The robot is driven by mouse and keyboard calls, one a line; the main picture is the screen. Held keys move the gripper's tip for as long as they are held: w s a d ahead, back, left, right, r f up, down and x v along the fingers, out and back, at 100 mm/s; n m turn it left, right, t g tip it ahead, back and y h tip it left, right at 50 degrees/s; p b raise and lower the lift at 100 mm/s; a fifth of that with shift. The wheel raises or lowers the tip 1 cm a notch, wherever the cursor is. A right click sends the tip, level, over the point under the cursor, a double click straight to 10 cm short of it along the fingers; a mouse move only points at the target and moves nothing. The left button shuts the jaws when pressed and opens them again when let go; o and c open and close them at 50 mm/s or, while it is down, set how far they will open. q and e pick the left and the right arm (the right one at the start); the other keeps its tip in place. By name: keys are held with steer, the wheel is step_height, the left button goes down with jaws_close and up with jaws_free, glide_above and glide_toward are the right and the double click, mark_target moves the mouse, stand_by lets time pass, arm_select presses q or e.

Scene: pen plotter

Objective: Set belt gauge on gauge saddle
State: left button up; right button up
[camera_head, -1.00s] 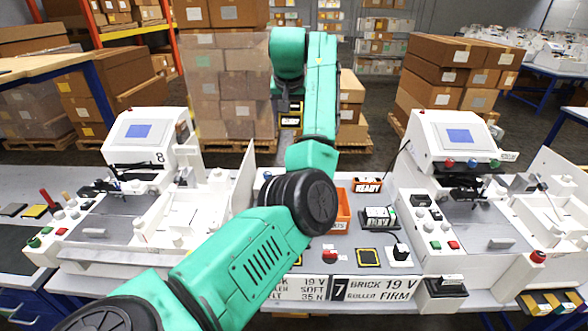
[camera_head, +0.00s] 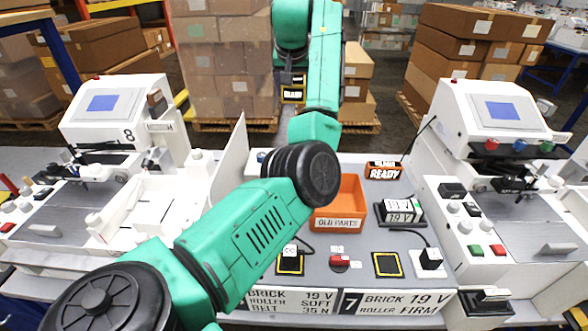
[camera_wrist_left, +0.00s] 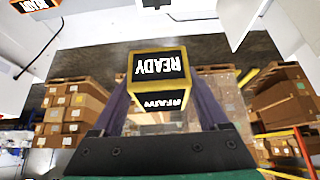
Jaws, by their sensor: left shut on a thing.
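My left gripper (camera_head: 293,80) is raised beyond the far edge of the bench, pointing down. It is shut on a black block with yellow edges and white READY lettering, which I take for the belt gauge (camera_head: 293,94). In the left wrist view the belt gauge (camera_wrist_left: 158,68) sits between the fingertips, clear of any surface. I cannot tell which part is the gauge saddle; no part is readably marked so. My left forearm hides part of the bench middle. My right gripper is not in view.
White machines stand left (camera_head: 118,110) and right (camera_head: 490,110). A thin white panel (camera_head: 231,165) stands upright left of the bin.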

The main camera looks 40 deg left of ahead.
arm_select(q)
steer(key=shift+f, duration=0.65)
steer(key=f+p, duration=0.1)
steer(key=f, duration=0.5)
steer(key=f+p, duration=0.1)
steer(key=f, duration=0.6)
steer(key=f+p, duration=0.2)
steer(key=f, duration=0.4)
steer(key=shift+w+a+f, duration=0.25)
steer(key=shift+f, duration=0.1)
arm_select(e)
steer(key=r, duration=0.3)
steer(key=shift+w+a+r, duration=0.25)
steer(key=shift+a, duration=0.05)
arm_select(q)
steer(key=o, duration=1.4)
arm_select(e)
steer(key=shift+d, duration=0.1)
arm_select(q)
steer(key=shift+s+d+r, duration=0.15)
steer(key=shift+d+r, duration=0.05)
steer(key=shift+r, duration=0.2)
steer(key=b+v, duration=0.2)
steer(key=v, duration=0.9)
steer(key=shift+s+r, duration=0.1)
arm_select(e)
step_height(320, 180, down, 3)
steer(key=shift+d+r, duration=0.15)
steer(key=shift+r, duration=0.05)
